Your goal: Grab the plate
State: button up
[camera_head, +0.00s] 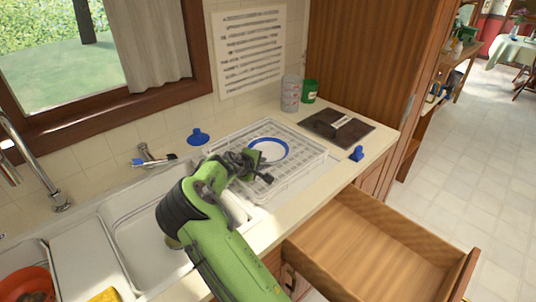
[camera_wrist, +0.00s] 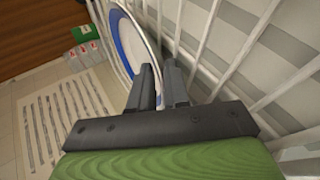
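The plate (camera_head: 268,149) is round and white with a blue ring and stands in the white dish rack (camera_head: 300,175) on the counter. It also shows large at the upper left of the wrist view (camera_wrist: 122,38), seen nearly edge-on. My gripper (camera_head: 262,165) is at the near side of the plate, over the rack. In the wrist view my two dark fingers (camera_wrist: 159,68) are close together with a narrow gap, right at the plate's rim. I cannot tell whether they grip it.
A sink (camera_head: 150,240) lies left of the rack. An open, empty drawer (camera_head: 375,245) sticks out at the front right. A blue object (camera_head: 356,154) and a dark board (camera_head: 337,128) lie right of the rack. A green can (camera_head: 309,91) stands behind. Rack bars surround my fingers.

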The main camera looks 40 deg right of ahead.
jog(key=shift+f, duration=0.1)
jog(key=shift+c, duration=0.4)
grip_shut()
jog(key=shift+s, duration=0.1)
